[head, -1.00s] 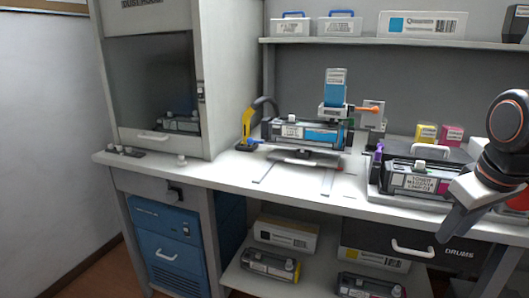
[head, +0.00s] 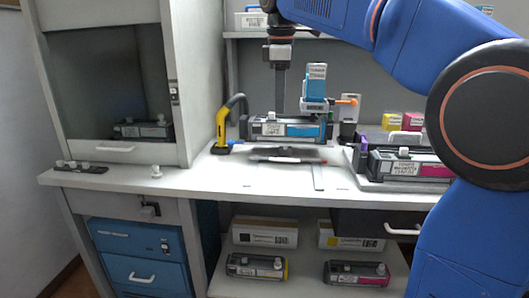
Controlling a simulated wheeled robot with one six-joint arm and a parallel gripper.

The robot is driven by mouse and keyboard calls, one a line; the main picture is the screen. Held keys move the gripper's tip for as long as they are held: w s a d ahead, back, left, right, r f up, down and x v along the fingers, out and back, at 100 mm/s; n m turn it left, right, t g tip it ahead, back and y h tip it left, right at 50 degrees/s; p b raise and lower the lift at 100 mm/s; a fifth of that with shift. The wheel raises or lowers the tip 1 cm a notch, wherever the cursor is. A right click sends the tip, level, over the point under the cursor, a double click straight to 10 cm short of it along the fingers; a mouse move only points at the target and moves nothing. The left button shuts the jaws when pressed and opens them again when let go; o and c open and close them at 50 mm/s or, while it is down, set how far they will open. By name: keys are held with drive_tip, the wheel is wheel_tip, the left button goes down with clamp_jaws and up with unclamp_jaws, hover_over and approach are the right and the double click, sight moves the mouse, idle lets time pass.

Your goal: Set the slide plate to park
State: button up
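A dark flat plate (head: 286,154) lies on the bench in front of the cartridge station, and I take it to be the slide plate. A small red spot shows at its right end. Behind it a black cartridge (head: 268,129) with a white and cyan label lies in the station. My gripper (head: 279,112) points down above the cartridge's left part, apart from the plate. Its fingers show as one dark strip, so their opening is hidden. No park marking is readable.
A yellow and black curved hose or handle (head: 221,132) stands left of the station. A tray (head: 350,178) with a magenta-labelled cartridge (head: 405,165) is at right, partly behind my arm. A fume cabinet (head: 185,60) walls off the left. The bench front is mostly clear.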

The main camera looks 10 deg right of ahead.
sight(279, 160)
drive_tip(key=w+f, duration=0.1)
drive_tip(key=f, duration=0.4)
drive_tip(key=w+f, duration=0.1)
drive_tip(key=f, duration=0.5)
drive_tip(key=w+d+f, duration=0.1)
drive_tip(key=f, duration=0.5)
drive_tip(key=shift+a, duration=0.1)
clamp_jaws()
